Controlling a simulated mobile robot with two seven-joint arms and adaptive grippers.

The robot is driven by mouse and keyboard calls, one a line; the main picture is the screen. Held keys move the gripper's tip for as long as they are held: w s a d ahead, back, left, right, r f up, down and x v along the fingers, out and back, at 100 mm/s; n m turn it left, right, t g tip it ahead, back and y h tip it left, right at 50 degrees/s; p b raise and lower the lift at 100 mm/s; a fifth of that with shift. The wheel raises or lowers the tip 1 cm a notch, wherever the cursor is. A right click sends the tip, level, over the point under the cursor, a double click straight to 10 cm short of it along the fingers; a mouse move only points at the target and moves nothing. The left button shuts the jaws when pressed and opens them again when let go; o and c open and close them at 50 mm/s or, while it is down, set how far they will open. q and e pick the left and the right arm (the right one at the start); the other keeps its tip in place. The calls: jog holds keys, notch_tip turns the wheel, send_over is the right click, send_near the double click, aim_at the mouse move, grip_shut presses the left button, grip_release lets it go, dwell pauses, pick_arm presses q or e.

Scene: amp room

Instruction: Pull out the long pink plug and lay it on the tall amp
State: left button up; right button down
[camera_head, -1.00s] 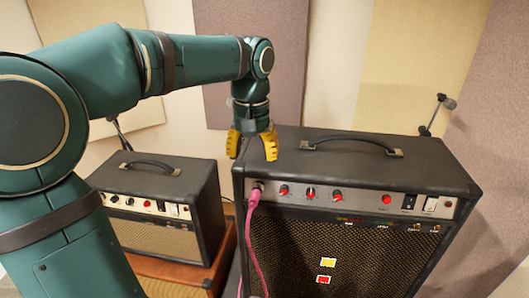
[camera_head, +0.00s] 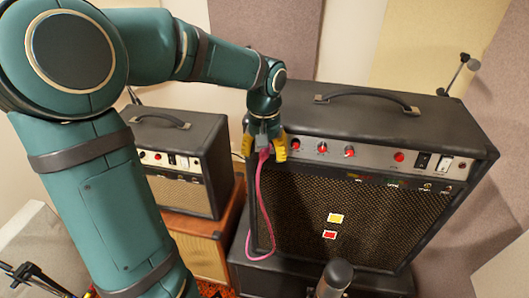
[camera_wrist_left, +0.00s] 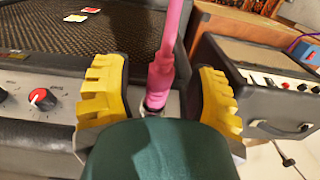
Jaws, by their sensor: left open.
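The long pink plug (camera_head: 263,155) is at the left end of the tall amp's (camera_head: 375,215) front control panel, with its pink cable hanging down past the grille. In the left wrist view the plug (camera_wrist_left: 159,78) stands in a metal socket. My left gripper (camera_head: 264,147) is at the panel with its yellow fingers open, one on each side of the plug. The wrist view shows gaps between the plug and both fingers. The wrist hides part of the socket area in the head view. My right gripper is not in view.
A smaller amp (camera_head: 185,135) stands at left on a brown cabinet (camera_head: 197,247). The tall amp's top is clear except for its black handle (camera_head: 367,98). A microphone (camera_head: 335,277) stands at the front bottom, and another (camera_head: 471,62) is behind at right.

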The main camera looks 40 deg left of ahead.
pick_arm(q)
jog(key=shift+f, duration=0.1)
grip_shut()
dwell(0.5)
dwell(0.3)
